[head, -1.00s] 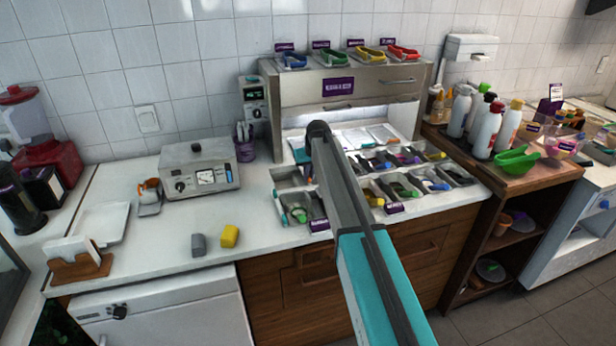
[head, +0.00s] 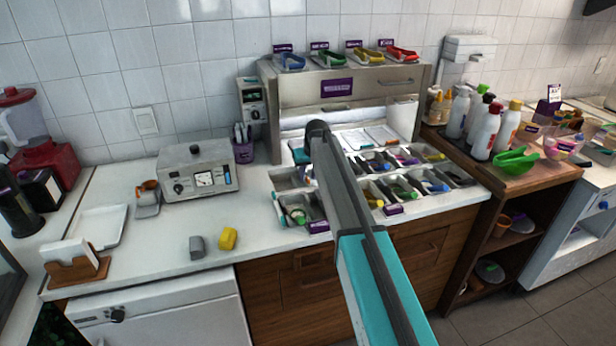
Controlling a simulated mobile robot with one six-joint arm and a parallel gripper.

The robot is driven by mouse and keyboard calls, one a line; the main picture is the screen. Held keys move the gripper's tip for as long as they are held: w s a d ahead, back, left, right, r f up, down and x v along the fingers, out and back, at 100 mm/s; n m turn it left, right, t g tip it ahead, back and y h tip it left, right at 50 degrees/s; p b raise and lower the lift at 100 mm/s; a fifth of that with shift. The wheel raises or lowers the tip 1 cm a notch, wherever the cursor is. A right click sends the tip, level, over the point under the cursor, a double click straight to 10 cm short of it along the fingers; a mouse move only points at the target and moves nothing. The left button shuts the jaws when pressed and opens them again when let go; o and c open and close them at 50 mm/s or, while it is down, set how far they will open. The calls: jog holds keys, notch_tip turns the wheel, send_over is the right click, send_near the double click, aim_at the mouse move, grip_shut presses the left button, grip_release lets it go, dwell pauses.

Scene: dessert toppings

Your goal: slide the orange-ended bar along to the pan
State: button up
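A small orange-and-brown piece (head: 149,187) stands on or over a small grey pan (head: 147,210) at the left end of a grey metal instrument (head: 197,172) with a dial. I cannot make out a separate bar with an orange end. My arm reaches up from the bottom over the counter and ends in a dark rounded joint in front of the topping trays.
A grey block (head: 196,247) and a yellow block (head: 228,238) lie near the counter's front edge. Topping trays (head: 405,187) fill the right of the counter. A white tray (head: 98,227) and a napkin holder (head: 76,270) stand left. White counter between is clear.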

jog(key=b+v, duration=0.2)
jog(key=v, duration=1.1)
jog(key=shift+b, duration=0.35)
jog(key=shift+r, duration=0.15)
